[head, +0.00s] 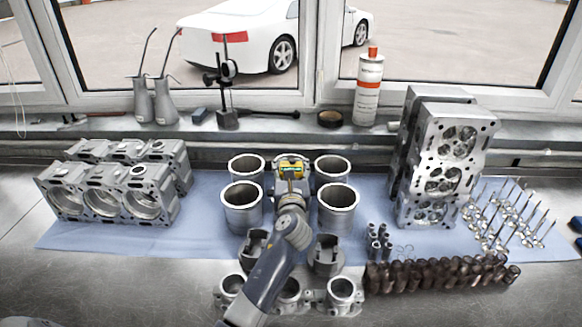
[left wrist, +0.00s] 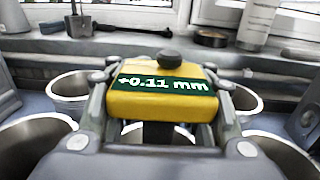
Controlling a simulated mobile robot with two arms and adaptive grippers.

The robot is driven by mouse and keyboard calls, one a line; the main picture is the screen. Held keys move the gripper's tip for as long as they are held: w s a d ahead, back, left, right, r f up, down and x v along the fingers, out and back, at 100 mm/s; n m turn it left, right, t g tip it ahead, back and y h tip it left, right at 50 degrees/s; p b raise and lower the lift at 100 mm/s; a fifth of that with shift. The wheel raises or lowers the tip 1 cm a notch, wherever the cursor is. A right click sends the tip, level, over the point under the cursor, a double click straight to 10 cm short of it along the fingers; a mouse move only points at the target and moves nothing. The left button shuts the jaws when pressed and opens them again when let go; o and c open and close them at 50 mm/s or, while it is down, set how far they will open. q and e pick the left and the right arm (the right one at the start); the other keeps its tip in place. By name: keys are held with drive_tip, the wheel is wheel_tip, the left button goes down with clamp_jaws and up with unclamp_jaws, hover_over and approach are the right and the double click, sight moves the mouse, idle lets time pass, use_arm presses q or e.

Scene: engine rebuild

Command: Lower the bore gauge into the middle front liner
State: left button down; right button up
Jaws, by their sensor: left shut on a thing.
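The bore gauge (head: 290,163) has a yellow head and stands between the left and right columns of liners. In the left wrist view its green display (left wrist: 157,84) reads +0.11 mm. My left gripper (head: 291,183) is shut on the gauge head, one finger on each side. The gauge's lower end is hidden, so I cannot tell how deep it sits. The middle front liner is hidden behind my gripper and arm. The front left liner (head: 243,209) and front right liner (head: 338,208) stand upright on either side, open at the top. My right gripper is not in view.
Back liners (head: 246,168) stand behind on the blue mat (head: 205,222). Pistons (head: 326,256) stand in front, near my arm. An engine block (head: 120,190) is at left. Cylinder heads (head: 445,165), valves (head: 505,220) and a camshaft-like row of brown parts (head: 440,276) are at right.

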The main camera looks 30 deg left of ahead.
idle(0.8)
use_arm(q)
drive_tip(key=c, duration=0.7)
unclamp_jaws()
drive_tip(key=v, duration=1.2)
